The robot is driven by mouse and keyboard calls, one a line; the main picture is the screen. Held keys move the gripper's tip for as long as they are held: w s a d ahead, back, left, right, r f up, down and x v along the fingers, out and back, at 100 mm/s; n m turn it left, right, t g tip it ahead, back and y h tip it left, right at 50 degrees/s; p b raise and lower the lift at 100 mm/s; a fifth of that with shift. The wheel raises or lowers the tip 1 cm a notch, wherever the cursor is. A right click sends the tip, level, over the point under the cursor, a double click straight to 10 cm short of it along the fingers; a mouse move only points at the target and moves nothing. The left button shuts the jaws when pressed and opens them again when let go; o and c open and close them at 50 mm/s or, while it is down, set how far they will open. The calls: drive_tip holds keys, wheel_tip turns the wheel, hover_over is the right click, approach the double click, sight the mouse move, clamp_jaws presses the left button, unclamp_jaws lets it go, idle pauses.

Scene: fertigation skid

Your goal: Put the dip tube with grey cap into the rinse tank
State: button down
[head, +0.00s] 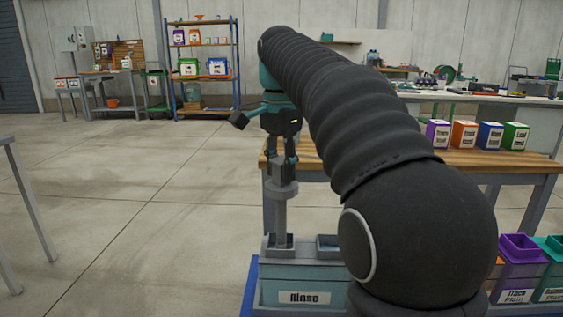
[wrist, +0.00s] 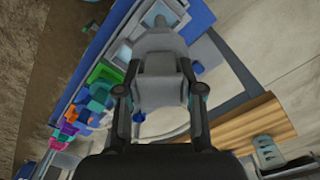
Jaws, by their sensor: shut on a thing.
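The dip tube (head: 280,218) hangs upright below my gripper (head: 283,160). Its grey cap (head: 281,188) is between the fingers. In the wrist view my gripper (wrist: 160,92) is shut on the grey cap (wrist: 160,82), one finger on each side. The rinse tank (head: 278,279) is a grey-green box with a "Rinse" label, straight below. The tube's lower end meets the tank's left top opening in the head view; how deep it sits inside is hidden. My arm covers the tank's right side.
A wooden-topped bench (head: 460,160) stands behind the tank, with several labelled boxes (head: 464,134) on it. A purple tank (head: 519,262) and a teal tank (head: 552,270) stand at the right. Open floor (head: 130,220) lies to the left.

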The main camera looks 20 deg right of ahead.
sight(281, 186)
drive_tip(key=shift+f+b, duration=3.45)
drive_tip(key=shift+f, duration=2.55)
drive_tip(key=c, duration=0.7)
unclamp_jaws()
drive_tip(key=shift+o, duration=0.2)
drive_tip(key=shift+r, duration=0.1)
drive_tip(key=shift+r, duration=3.7)
